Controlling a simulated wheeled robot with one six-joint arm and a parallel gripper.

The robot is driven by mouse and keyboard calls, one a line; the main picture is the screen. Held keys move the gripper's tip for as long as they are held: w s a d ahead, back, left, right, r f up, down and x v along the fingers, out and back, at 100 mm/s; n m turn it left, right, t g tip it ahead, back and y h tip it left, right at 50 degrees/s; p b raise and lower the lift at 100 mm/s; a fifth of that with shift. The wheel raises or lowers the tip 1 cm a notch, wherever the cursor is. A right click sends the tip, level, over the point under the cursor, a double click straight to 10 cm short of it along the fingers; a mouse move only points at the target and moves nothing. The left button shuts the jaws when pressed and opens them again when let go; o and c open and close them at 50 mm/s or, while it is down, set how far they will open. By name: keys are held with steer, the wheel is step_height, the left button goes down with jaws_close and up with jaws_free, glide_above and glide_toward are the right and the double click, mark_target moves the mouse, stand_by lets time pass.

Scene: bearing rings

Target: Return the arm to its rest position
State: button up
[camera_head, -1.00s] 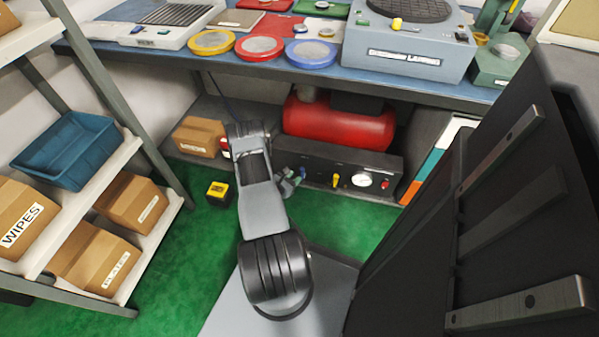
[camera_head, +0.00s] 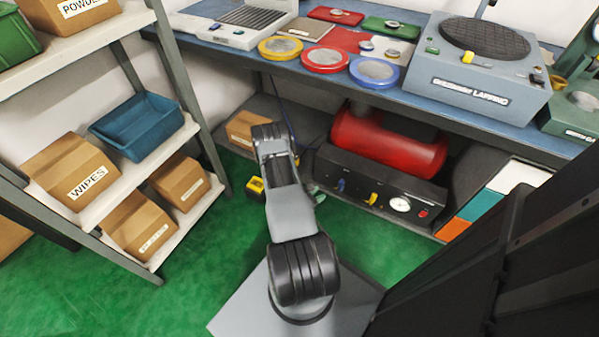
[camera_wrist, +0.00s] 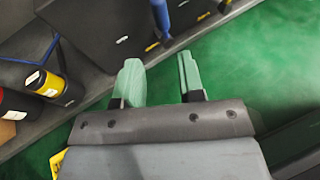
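My arm reaches forward and down from my base in the head view, low in front of the workbench. My gripper shows in the wrist view (camera_wrist: 160,82). Its two pale green fingers stand apart with nothing between them. Green floor and the lower edge of the bench's bottom shelf lie beyond the fingertips. In the head view the gripper is mostly hidden behind my arm; only a small greenish bit shows beside it.
The workbench (camera_head: 330,72) holds yellow, red and blue ringed dishes and a lapping machine (camera_head: 478,75). Below are a red tank (camera_head: 385,140) and a black gauge panel (camera_head: 378,190). A shelf with a blue bin (camera_head: 138,125) and boxes stands left. Green floor (camera_head: 110,295) is open at front left.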

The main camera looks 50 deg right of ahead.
steer(key=w+a+r+m+g+y+p, duration=0.1)
steer(key=w+a+r+m+p, duration=0.2)
steer(key=r, duration=0.8)
steer(key=w+a+r+m+y+p, duration=0.15)
steer(key=r+p, duration=0.35)
steer(key=r, duration=0.6)
steer(key=w+a+r+m+g+y+p, duration=0.1)
steer(key=w+a+r+m+p, duration=0.2)
steer(key=r, duration=0.9)
steer(key=s+a+r+m+t+y+p, duration=0.1)
steer(key=a+r+m+t+y+p, duration=0.2)
steer(key=a+r, duration=1.1)
steer(key=a+r+m+t+y+p, duration=0.3)
steer(key=a+r+t+y+p, duration=0.4)
steer(key=a+r+p, duration=0.7)
steer(key=w+v, duration=0.1)
steer(key=v, duration=0.6)
steer(key=shift+r, duration=0.2)
steer(key=shift+w+d+m, duration=0.1)
steer(key=shift+m, duration=0.15)
